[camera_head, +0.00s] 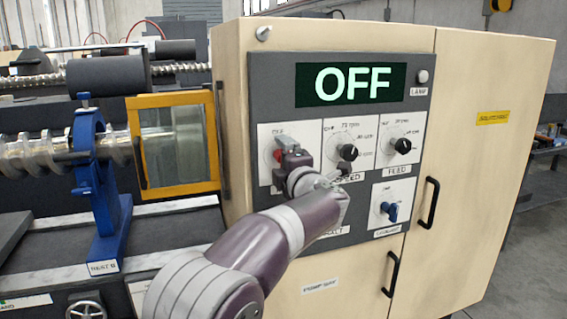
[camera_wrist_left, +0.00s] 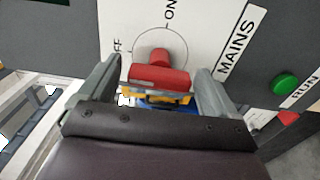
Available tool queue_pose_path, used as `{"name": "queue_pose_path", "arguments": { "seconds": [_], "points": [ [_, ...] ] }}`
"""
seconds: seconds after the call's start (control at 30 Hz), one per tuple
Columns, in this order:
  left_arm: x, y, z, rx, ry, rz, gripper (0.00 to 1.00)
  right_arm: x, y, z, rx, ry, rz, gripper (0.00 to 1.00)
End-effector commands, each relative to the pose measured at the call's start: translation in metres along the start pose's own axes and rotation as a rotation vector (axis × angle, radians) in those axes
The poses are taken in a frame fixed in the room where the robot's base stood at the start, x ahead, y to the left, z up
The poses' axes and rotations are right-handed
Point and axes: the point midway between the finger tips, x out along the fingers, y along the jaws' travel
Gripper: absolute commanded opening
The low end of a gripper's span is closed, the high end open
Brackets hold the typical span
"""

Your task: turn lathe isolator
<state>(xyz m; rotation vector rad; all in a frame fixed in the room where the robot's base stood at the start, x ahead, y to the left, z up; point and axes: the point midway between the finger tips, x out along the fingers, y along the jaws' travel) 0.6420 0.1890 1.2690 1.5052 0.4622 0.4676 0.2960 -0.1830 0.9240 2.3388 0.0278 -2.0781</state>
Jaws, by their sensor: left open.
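The isolator is a red rotary knob (camera_wrist_left: 160,77) on a white plate marked MAINS, with ON and a partly hidden OFF label, in the left wrist view. In the head view a sliver of its red (camera_head: 277,155) shows at the upper left of the control panel (camera_head: 340,205). My left gripper (camera_head: 288,150) is at this plate and hides most of it. In the left wrist view its open fingers (camera_wrist_left: 157,72) stand on both sides of the knob, with gaps. A yellow and blue part shows below the knob. The display (camera_head: 350,84) reads OFF. My right gripper is not in view.
Two black dials (camera_head: 348,152) sit right of the gripper, and a blue knob (camera_head: 389,211) lower right. A green button (camera_wrist_left: 286,85) is near the MAINS plate. Black door handles (camera_head: 430,203) stick out of the beige cabinet (camera_head: 470,180). The lathe with a blue rest (camera_head: 97,180) stands left.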

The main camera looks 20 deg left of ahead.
Motion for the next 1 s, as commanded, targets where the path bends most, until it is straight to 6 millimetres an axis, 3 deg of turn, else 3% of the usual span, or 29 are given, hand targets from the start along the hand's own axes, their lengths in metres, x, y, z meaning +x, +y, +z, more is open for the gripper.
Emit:
{"name": "queue_pose_path", "arguments": {
  "seconds": [0.3,0.5,0.9,0.97,1.0],
  "points": [
    [-0.077,-0.003,0.001,-0.001,-0.006,0.0,0.92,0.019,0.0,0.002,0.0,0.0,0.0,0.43],
    [-0.115,-0.002,0.001,0.0,-0.004,-0.001,0.92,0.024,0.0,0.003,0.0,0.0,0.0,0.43],
    [-0.124,-0.001,0.0,0.005,-0.002,-0.002,0.92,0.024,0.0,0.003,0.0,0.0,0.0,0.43],
    [-0.124,-0.002,0.009,0.022,-0.046,-0.006,0.92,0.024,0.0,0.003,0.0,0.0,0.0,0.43],
    [-0.125,-0.002,0.024,0.06,-0.118,0.005,0.92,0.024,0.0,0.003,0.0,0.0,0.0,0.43]
  ]
}}
